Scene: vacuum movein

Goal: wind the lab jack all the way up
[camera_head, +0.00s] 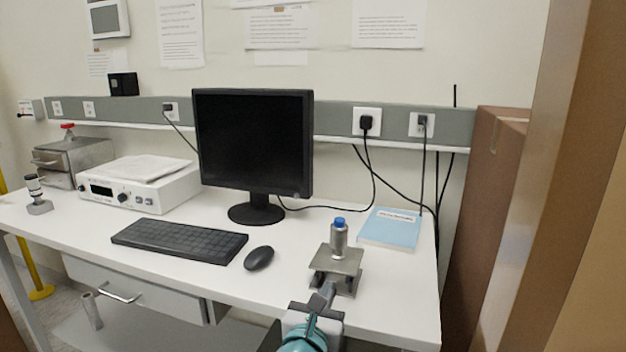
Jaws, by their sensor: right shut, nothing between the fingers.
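The lab jack (345,262) is a small grey metal stand on the white desk, right of the mouse. A metal bottle with a blue cap (339,238) stands upright on its top plate. My right gripper (325,291) comes from the bottom of the picture and is shut, with its fingertips close to the front of the jack. It hides part of the jack's lower front, and I cannot tell whether it touches the jack. I cannot make out the jack's knob. My left gripper is not in view.
A monitor (252,140), keyboard (179,241), mouse (259,258) and blue book (390,228) are on the desk (215,280). A white instrument (140,188) stands at the left. Brown boxes (495,200) rise beyond the desk's right edge. Cables hang behind the book.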

